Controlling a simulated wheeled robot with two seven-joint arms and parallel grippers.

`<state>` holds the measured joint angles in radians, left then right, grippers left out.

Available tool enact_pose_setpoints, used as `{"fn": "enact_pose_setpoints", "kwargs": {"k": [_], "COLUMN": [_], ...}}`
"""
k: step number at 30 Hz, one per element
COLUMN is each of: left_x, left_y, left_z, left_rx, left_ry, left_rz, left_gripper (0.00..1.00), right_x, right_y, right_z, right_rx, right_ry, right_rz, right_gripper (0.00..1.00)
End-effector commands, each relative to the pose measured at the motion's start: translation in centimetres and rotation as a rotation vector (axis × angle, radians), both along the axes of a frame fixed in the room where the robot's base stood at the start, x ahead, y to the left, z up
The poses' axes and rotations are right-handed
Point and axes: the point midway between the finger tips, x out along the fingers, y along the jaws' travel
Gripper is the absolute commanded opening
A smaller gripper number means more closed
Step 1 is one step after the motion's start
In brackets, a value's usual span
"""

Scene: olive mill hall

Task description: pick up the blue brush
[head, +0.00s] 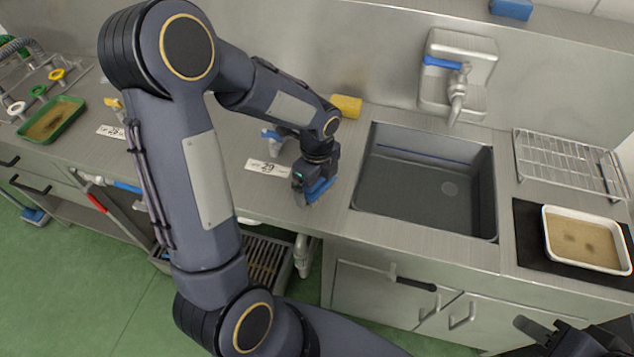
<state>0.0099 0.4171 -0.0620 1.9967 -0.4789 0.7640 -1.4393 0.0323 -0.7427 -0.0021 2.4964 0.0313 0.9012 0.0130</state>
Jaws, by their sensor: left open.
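A blue piece that looks like the blue brush (320,189) shows at the jaws of my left gripper (308,190), by the counter's front edge left of the sink. The gripper points down with its jaws open. It hides part of the blue piece, and I cannot tell whether they touch. My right gripper (540,332) is partly in view at the bottom right corner, dark and cut off by the frame. Its opening cannot be made out.
The steel counter holds a sink (430,185), a wall tap (457,95), a yellow sponge (346,106), a number card (267,167), a wire rack (565,160) and a white tray (587,266) on a dark mat. A green tray (48,122) lies far left.

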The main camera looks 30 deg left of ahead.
Motion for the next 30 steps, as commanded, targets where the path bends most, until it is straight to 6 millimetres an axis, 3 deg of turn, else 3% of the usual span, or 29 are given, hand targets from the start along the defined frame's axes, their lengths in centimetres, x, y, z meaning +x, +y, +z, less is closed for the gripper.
{"fn": "enact_pose_setpoints", "kwargs": {"k": [5,15,23,30], "left_x": [0.0,0.0,0.1,0.1], "left_y": [0.0,0.0,0.0,0.0], "left_z": [0.0,0.1,0.4,3.1], "left_rx": [0.0,0.0,0.001,-0.001], "left_ry": [-0.001,-0.001,-0.002,-0.007], "left_rz": [0.001,0.001,0.001,0.001], "left_gripper": [1.0,0.59,0.58,0.58], "right_x": [0.0,0.0,0.0,0.0], "right_y": [0.0,0.0,0.0,0.0], "right_z": [0.0,0.0,0.0,0.1], "right_rx": [0.0,0.0,0.0,0.0], "right_ry": [0.0,0.0,0.0,0.0], "right_rz": [0.0,0.0,0.0,0.0], "right_gripper": [0.36,0.36,0.36,0.36]}}
